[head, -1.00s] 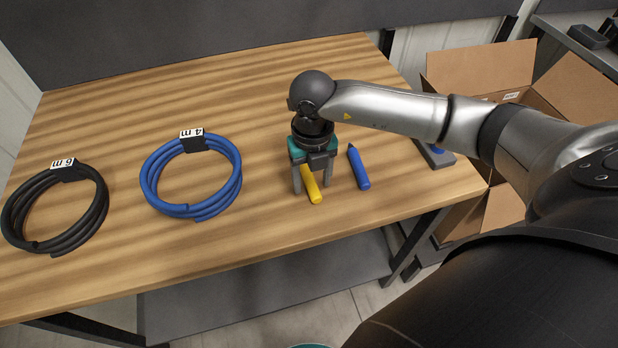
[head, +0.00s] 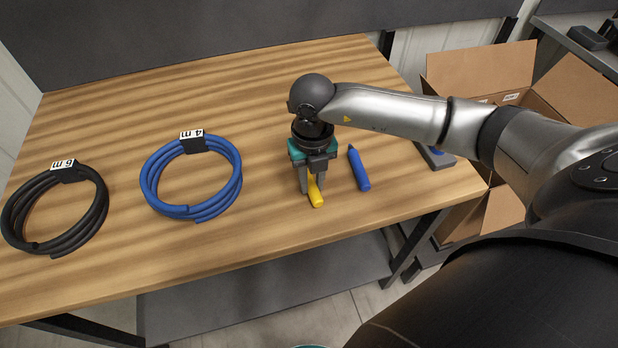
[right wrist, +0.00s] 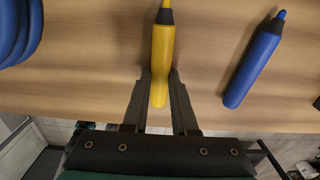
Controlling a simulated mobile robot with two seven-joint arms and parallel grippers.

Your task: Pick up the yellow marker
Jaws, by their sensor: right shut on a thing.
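The yellow marker (head: 316,196) lies on the wooden table between the fingers of my right gripper (head: 312,190). The gripper's fingers hide part of the marker in the head view. I cannot tell any gap between the marker and the table. My left gripper is not in view.
A blue marker (head: 359,168) lies just right of the yellow one. A blue hose coil (head: 232,180) and a black hose coil (head: 100,205) lie to the left. A grey object (head: 437,157) lies near the right edge. An open cardboard box (head: 470,70) stands beyond it.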

